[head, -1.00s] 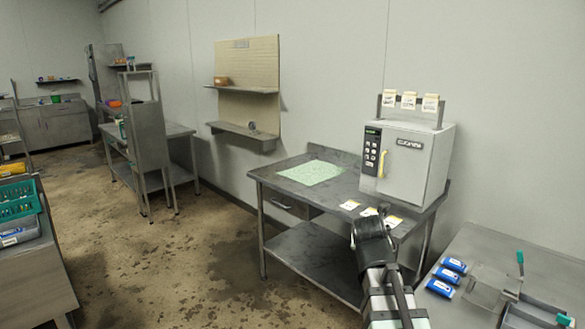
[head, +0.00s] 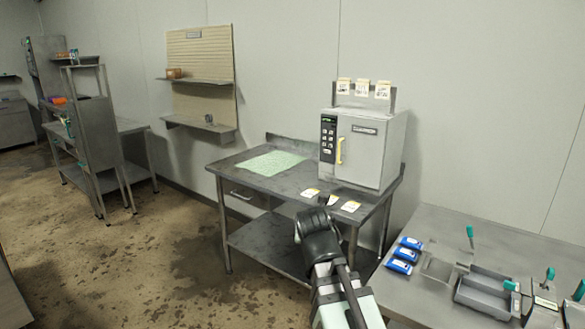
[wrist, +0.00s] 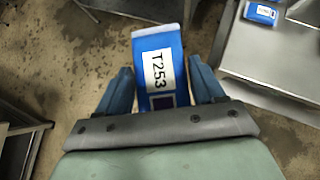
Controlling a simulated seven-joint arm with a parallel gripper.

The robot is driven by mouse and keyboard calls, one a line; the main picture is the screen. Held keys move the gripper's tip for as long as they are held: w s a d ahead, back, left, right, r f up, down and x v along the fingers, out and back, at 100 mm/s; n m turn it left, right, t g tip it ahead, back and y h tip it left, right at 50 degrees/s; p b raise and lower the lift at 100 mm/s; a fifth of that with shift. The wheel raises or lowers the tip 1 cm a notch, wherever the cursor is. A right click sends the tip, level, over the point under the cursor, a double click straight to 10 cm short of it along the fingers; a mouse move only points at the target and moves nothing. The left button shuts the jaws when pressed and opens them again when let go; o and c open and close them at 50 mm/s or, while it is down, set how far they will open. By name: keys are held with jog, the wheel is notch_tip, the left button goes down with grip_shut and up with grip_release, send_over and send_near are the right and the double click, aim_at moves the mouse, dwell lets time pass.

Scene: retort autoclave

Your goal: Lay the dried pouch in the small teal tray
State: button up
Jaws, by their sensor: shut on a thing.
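The pouch is held above the floor in the wrist view. Whether it is dry cannot be told. In the head view my arm reaches up from the bottom centre, and the held pouch is not visible there. No plainly teal small tray shows now; a grey tray (head: 486,311) with a teal handle rests on the right table.
Several blue packets (head: 404,254) lie on the right steel table (head: 440,222), beside a shallow clear holder. The middle table (head: 222,163) carries a green mat (head: 270,163), white cards (head: 331,200) and a grey autoclave (head: 372,150). Open floor lies to the left.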

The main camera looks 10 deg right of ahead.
jog(key=shift+d, duration=0.1)
jog(key=shift+w+d, duration=0.3)
jog(key=shift+d, duration=0.05)
jog(key=w+d+f+m+g+h, duration=0.1)
jog(key=w+d+m+g+h, duration=0.15)
jog(key=d, duration=0.95)
jog(key=w+d+f+m+g+h, duration=0.1)
jog(key=d+m, duration=0.3)
jog(key=d, duration=0.8)
jog(key=w+d+f+m+g+h, duration=0.15)
jog(key=d+m, duration=0.25)
jog(key=d, duration=0.9)
jog(key=s+d+f+m+g, duration=0.2)
jog(key=s+d+m, duration=0.15)
jog(key=d, duration=0.95)
jog(key=s+d+f+m+g, duration=0.25)
jog(key=s+d, duration=0.25)
jog(key=d, duration=0.7)
jog(key=s+d+f+m+g, duration=0.3)
jog(key=s+d, duration=0.1)
jog(key=d, duration=0.9)
jog(key=shift+n+t+h, duration=0.25)
jog(key=shift+h, duration=0.15)
jog(key=shift+s+f, duration=0.2)
jog(key=shift+f, duration=4.35)
jog(key=shift+f, duration=0.15)
jog(key=o, duration=1.2)
